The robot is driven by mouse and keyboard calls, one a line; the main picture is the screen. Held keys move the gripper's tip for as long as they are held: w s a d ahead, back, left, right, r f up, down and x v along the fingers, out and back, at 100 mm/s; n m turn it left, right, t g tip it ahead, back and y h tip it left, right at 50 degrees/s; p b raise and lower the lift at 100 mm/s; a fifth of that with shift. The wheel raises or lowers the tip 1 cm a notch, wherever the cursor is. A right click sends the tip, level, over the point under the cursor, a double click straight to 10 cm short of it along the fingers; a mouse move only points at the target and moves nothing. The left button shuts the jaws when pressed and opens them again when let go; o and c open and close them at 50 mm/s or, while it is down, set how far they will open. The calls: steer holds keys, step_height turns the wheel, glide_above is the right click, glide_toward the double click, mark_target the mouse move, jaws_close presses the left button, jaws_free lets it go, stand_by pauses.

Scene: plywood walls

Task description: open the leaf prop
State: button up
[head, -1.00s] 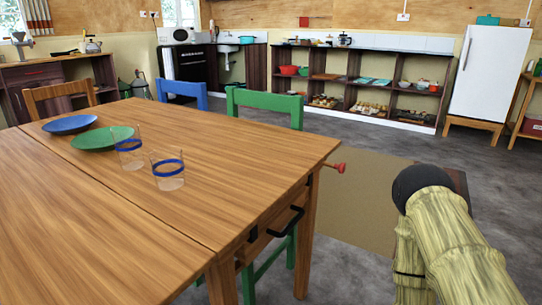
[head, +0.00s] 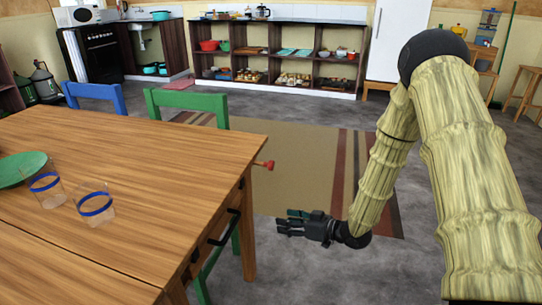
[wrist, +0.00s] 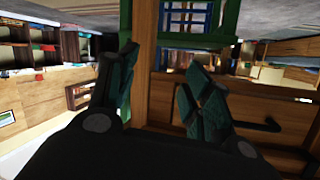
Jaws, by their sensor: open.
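The wooden table (head: 130,165) has a seam across its top. A black bar handle (head: 225,227) is on the wood below its right edge; it also shows in the wrist view (wrist: 262,126). I cannot tell for certain which part is the leaf prop. My gripper (head: 284,224) is open and empty, to the right of the handle and apart from it, with fingers pointing at the table. In the wrist view, a table leg (wrist: 143,60) stands beyond the gap between my fingers (wrist: 160,82).
A green chair (head: 187,99) and a blue chair (head: 92,92) stand at the table's far side. Two glasses (head: 95,205) and a green plate (head: 20,168) are on the table. A striped rug (head: 290,150) lies on open floor; shelves (head: 280,70) line the back wall.

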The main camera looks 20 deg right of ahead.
mark_target(273, 165)
steer(key=w+d+r+n+g+y+p, duration=0.1)
steer(key=d+r+n+y+p, duration=0.15)
steer(key=r, duration=0.65)
steer(key=w+d+r+n+y+p, duration=0.1)
steer(key=d+r+n+y, duration=0.2)
steer(key=r, duration=0.6)
steer(key=b+x, duration=0.2)
steer(key=x, duration=0.9)
steer(key=shift+a+f, duration=0.1)
jaws_close()
